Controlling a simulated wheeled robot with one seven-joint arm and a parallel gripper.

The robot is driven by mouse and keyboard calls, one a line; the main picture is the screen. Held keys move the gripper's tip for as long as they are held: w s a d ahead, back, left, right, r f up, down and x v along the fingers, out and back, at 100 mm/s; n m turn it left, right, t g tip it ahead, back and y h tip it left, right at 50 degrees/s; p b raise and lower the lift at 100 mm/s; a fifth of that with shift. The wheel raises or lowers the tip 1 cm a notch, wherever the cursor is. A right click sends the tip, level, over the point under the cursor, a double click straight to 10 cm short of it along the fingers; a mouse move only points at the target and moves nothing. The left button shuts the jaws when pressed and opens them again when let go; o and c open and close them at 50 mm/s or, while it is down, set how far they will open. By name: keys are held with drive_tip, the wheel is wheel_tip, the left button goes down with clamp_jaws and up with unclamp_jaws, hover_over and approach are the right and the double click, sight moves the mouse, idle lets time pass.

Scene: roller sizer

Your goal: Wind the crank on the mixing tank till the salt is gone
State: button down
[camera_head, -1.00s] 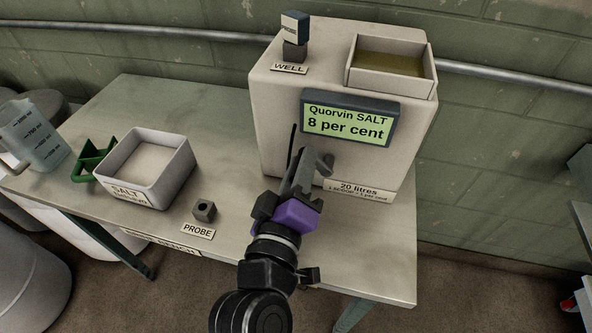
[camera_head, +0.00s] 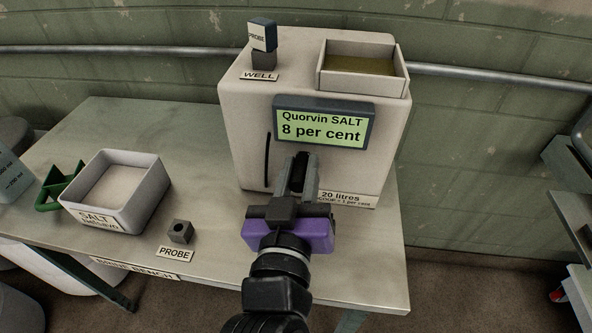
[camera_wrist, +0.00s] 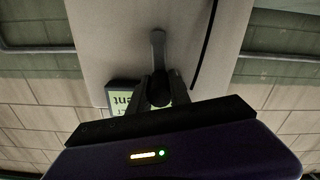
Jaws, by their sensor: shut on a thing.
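The mixing tank (camera_head: 222,125) is a pale box on the bench. Its display (camera_head: 323,124) reads "Quorvin SALT 8 per cent". The crank (camera_wrist: 158,48) on the tank's front shows in the wrist view as a grey arm with its dark handle end between my fingers. In the head view my gripper mostly hides the crank. My gripper (camera_head: 298,172), with a purple body, is shut on the crank handle. The open basin (camera_head: 364,84) on top of the tank holds yellowish-brown liquid; I see no distinct grains in it.
The bench (camera_head: 215,225) also holds a white salt tub (camera_head: 137,205), a green scoop (camera_head: 60,186), a jug (camera_head: 14,175) and an empty probe holder (camera_head: 180,232). The probe (camera_head: 262,36) stands in the well on the tank. A wall pipe (camera_head: 470,76) runs behind.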

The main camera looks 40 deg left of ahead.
drive_tip(key=shift+w+d+f, duration=0.15)
drive_tip(key=shift+w+d, duration=0.05)
idle(0.3)
drive_tip(key=c, duration=1.2)
unclamp_jaws()
drive_tip(key=shift+s, duration=0.1)
drive_tip(key=shift+s+d, duration=0.2)
drive_tip(key=shift+s, duration=0.25)
drive_tip(key=v, duration=0.6)
drive_tip(key=shift+s+d, duration=0.2)
drive_tip(key=shift+s, duration=0.1)
